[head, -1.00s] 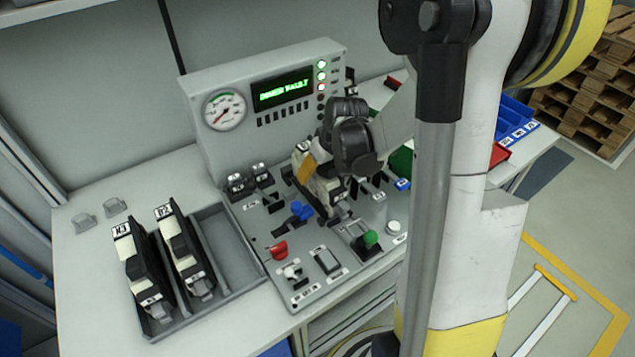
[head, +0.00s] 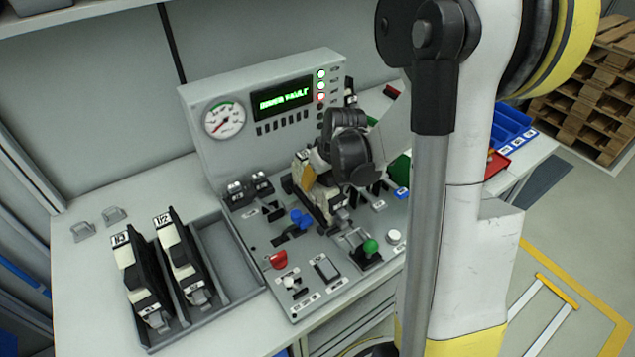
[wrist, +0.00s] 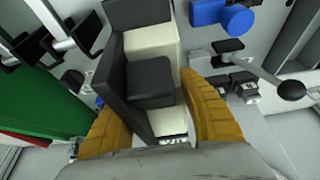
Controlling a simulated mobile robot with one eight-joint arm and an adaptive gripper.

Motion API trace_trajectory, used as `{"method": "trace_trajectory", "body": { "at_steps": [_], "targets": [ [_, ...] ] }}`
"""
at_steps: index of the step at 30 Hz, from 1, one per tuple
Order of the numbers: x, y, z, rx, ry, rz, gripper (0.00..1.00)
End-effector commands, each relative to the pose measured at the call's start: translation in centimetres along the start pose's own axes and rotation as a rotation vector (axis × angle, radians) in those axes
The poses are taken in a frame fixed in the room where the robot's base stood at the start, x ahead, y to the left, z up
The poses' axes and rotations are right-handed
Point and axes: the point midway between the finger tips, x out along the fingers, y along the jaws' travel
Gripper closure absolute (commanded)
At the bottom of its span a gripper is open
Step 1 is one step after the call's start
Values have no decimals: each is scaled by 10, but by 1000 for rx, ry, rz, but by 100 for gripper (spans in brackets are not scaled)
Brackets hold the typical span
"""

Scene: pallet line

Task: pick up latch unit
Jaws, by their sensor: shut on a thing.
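My gripper (head: 318,182) is shut on a cream-and-black latch unit (head: 325,200) over the grey control panel. The wrist view shows the unit (wrist: 152,75) between my two yellow fingers (wrist: 205,105), with its black side and cream side both visible. Its lower end is hidden by my gripper in the wrist view. Whether it touches the panel is not clear. Two similar units, one at the left (head: 140,280) and one beside it (head: 182,258), stand in the grey tray (head: 240,290). The tray's right compartment is empty.
The panel carries a blue knob (head: 300,219), a red knob (head: 278,260), a green knob (head: 370,247) and several switches. A gauge (head: 224,120) and a lit display (head: 283,96) stand behind. Blue bins (head: 512,125) are at right. The bench left of the tray is mostly clear.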

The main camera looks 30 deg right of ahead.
Motion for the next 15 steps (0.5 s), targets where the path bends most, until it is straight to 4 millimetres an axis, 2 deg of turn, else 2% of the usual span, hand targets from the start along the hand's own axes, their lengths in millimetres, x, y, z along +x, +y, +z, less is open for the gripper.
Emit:
{"method": "trace_trajectory", "body": {
  "at_steps": [5,8,15],
  "targets": [
    [-20,0,-8,0,0,0,97],
    [-39,0,-16,0,0,0,97],
    [-89,8,22,4,1,2,97]
  ]
}}
